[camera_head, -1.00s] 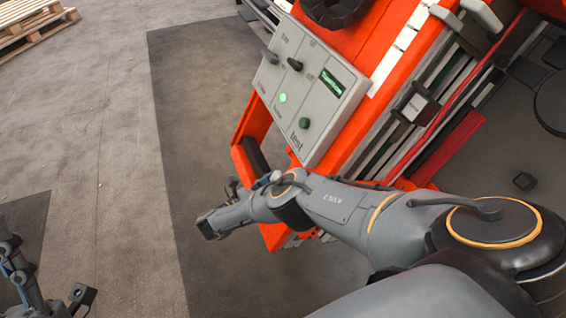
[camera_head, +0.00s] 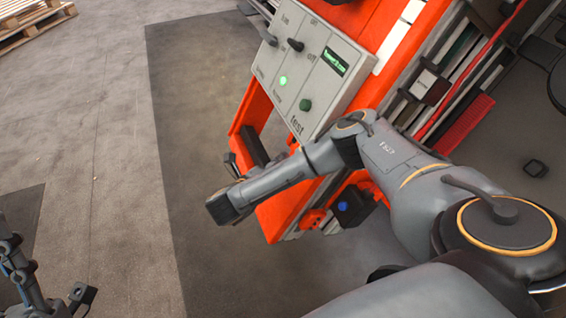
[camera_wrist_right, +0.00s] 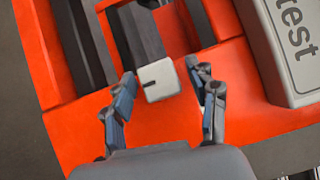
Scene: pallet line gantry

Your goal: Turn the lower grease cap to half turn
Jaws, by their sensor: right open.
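In the right wrist view a pale, square-faced cap (camera_wrist_right: 159,80) with a short dark mark sits at the orange frame. I cannot tell from the picture alone whether it is the lower grease cap. My right gripper (camera_wrist_right: 162,78) is open, with one finger on each side of the cap. Gaps show beside it, and I see no grip on it. In the head view the cap is not distinguishable, and my right arm hides part of the frame. My left gripper (camera_head: 45,282) is at the lower left edge, partly cut off, far from the machine.
The grey control panel (camera_head: 310,75) with dark knobs, a lit green button and a small display sits on the orange machine (camera_head: 375,30). It also shows in the wrist view (camera_wrist_right: 291,45). A black box with a blue dot (camera_head: 343,206) is low on the frame.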

